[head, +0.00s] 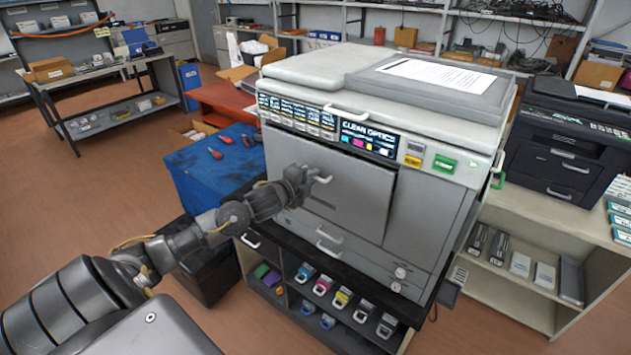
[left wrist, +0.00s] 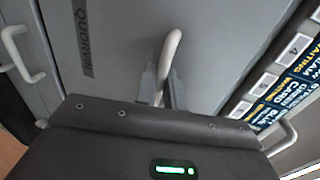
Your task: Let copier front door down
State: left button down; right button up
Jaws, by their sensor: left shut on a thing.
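The grey copier (head: 440,185) stands on a dark stand. Its front door (head: 350,195) is a grey panel, leaning slightly out at the top, with a dark gap along its right edge. A white handle (head: 323,180) sits on the door's upper left part. My left gripper (head: 304,184) reaches it from the left. The far finger is partly hidden. My right gripper is not in view.
A lower white handle (head: 329,240) is on the copier front. Toner cartridges (head: 342,298) sit on the shelf below. A blue cabinet (head: 205,170) with red-handled tools stands at the left. A black printer (head: 565,145) stands at the right. Open floor lies at the left.

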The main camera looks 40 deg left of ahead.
pick_arm(q)
jog(key=shift+s+f, duration=0.2)
jog(key=shift+s, duration=0.05)
jog(key=shift+f, duration=0.15)
jog(key=s+b, duration=0.1)
jog(key=b, duration=0.1)
jog(key=s+t+b, duration=0.1)
jog(key=b, duration=0.1)
jog(key=shift+s+f, duration=0.15)
jog(key=shift+f, duration=0.15)
